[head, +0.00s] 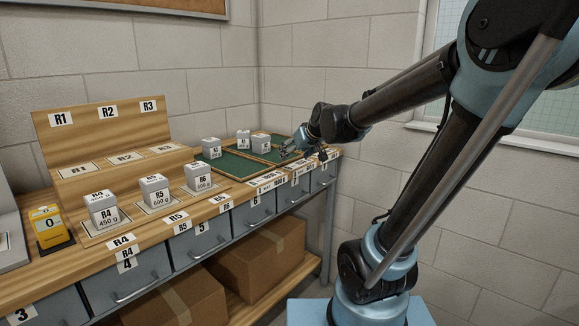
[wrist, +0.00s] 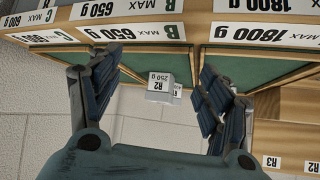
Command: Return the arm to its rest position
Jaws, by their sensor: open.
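My arm reaches from the right of the head view over the bench's far end. My gripper (head: 290,150) is open near the front of the green trays. In the wrist view its two dark ribbed fingers (wrist: 158,75) stand apart with nothing held between them. In the head view the R2 block (head: 211,148) sits on the left green tray, apart from the gripper. Two more blocks (head: 261,142) stand further right.
The R4 (head: 101,210), R5 (head: 155,191) and R6 (head: 198,179) blocks stand on front pads. The upper R1, R2 and R3 pads (head: 122,158) are bare. Walls and a window (head: 500,120) lie behind my arm.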

